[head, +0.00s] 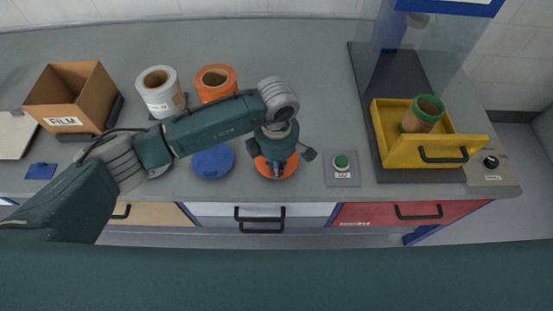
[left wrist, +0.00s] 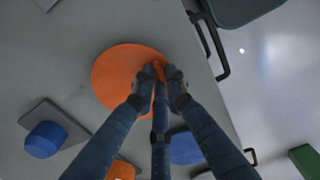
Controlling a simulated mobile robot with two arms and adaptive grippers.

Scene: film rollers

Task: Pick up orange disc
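The orange disc (head: 264,170) is near the front edge of the grey worktop, beneath my left gripper (head: 278,178). In the left wrist view the orange disc (left wrist: 115,80) is flat and round, and a darker orange part shows between the fingertips. The fingers of my left gripper (left wrist: 160,75) converge there and look shut on that part of the disc. I cannot tell whether the disc is clear of the worktop. The fingers hide part of it. My right gripper is not in view.
A blue disc (head: 213,161) lies just left of the orange one. A green button box (head: 342,168) stands to the right. A yellow drawer (head: 420,150) holds a green-rimmed roll (head: 428,108). White (head: 161,91) and orange (head: 216,83) rolls and a film box (head: 74,96) stand behind.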

